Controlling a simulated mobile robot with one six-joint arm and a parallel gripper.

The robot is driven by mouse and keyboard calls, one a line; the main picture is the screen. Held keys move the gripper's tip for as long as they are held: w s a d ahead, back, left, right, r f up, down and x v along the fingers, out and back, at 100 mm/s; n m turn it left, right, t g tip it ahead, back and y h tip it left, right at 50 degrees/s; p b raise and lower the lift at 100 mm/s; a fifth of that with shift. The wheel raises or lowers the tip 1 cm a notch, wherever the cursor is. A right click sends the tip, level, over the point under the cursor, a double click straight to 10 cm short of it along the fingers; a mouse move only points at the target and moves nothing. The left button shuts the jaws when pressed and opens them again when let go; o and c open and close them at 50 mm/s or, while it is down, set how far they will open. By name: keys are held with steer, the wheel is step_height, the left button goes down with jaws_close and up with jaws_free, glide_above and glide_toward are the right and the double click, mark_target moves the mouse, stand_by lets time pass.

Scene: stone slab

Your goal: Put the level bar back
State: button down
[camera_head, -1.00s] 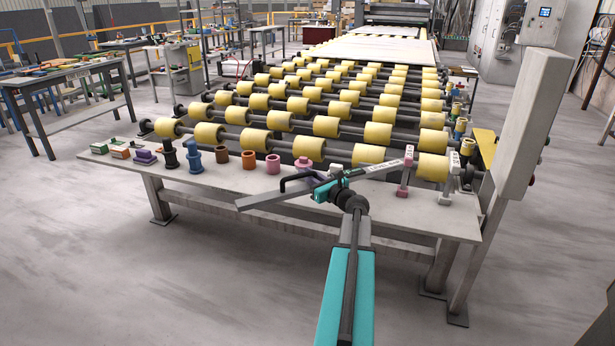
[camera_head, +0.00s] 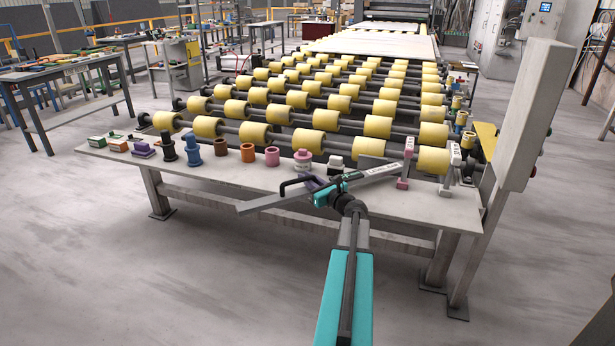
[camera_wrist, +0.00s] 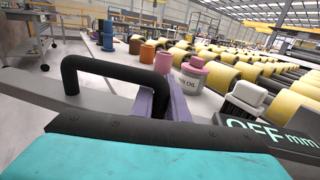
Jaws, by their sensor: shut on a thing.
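The level bar (camera_head: 268,202) is a long grey bar with a black handle, held aslant above the front edge of the pale bench. Its right end reaches close to the left pink-and-white post (camera_head: 406,165); I cannot tell if they touch. In the wrist view the black handle (camera_wrist: 105,64) and purple pieces (camera_wrist: 157,95) stand before a dark strip lettered "OFF mm" (camera_wrist: 268,135).
Several small items line the bench, including a pink jar (camera_head: 272,156), a white jar (camera_head: 303,160), an orange cup (camera_head: 247,153) and a blue piece (camera_head: 192,150). Yellow rollers (camera_head: 310,143) lie behind. A tall grey box (camera_head: 522,115) stands at the right.

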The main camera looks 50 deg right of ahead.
steer(key=shift+f, duration=0.8)
steer(key=shift+f+b, duration=0.55)
steer(key=shift+b, duration=0.25)
steer(key=c, duration=1.7)
jaws_free()
steer(key=shift+o, duration=0.2)
steer(key=shift+s, duration=0.1)
steer(key=v, duration=1.3)
steer(key=shift+s+a+b, duration=0.15)
steer(key=shift+s+b, duration=0.15)
steer(key=shift+b, duration=0.05)
